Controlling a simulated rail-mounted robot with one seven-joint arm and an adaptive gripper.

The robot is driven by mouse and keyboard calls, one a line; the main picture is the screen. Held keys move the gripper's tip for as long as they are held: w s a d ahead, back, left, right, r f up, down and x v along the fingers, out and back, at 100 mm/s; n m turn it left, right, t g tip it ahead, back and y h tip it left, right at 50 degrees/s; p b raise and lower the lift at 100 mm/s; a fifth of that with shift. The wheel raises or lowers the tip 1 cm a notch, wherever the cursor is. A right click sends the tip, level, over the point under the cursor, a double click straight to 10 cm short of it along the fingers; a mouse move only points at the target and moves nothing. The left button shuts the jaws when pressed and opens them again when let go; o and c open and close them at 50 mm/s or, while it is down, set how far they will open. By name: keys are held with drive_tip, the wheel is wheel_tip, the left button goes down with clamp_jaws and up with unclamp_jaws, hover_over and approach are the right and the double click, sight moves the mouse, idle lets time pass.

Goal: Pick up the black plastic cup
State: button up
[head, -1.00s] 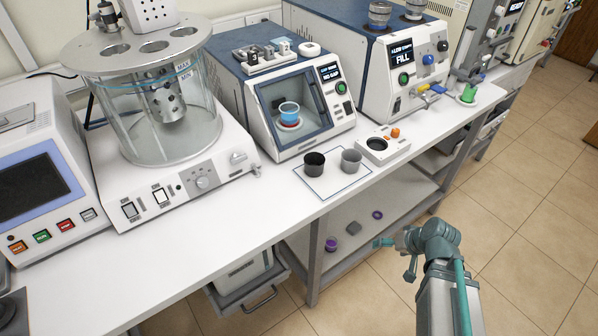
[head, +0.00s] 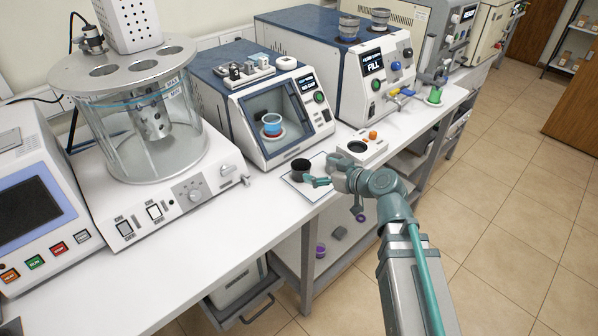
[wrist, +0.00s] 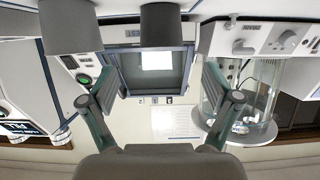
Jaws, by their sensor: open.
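The black plastic cup (head: 299,167) stands upright on a white sheet (head: 302,192) at the front of the bench. My gripper (head: 319,180) is just right of it in the head view, with its fingers pointing toward the cup. In the wrist view, which looks upside down, the black cup (wrist: 160,25) is at the top centre, ahead of and between the open fingers of my gripper (wrist: 162,78). Nothing is held. A grey cup (wrist: 68,27) stands beside it in the wrist view; my gripper hides it in the head view.
A boxy machine with a blue cup (head: 272,124) inside its window stands behind. A small white device with a round black well (head: 356,147) is close behind my gripper. A glass bath (head: 160,125) stands to the left. The bench front at left is clear.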

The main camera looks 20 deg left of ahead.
sight(295, 163)
drive_tip(key=x, duration=0.3)
drive_tip(key=shift+w+a+f+p, duration=0.1)
drive_tip(key=shift+a+p, duration=0.1)
drive_tip(key=shift+p, duration=0.1)
drive_tip(key=p+x, duration=0.2)
drive_tip(key=x, duration=0.2)
drive_tip(key=shift+a, duration=0.2)
drive_tip(key=shift+w+a+f, duration=0.15)
drive_tip(key=shift+a+f, duration=0.05)
drive_tip(key=shift+a, duration=0.15)
drive_tip(key=c, duration=1.1)
drive_tip(key=shift+r, duration=0.1)
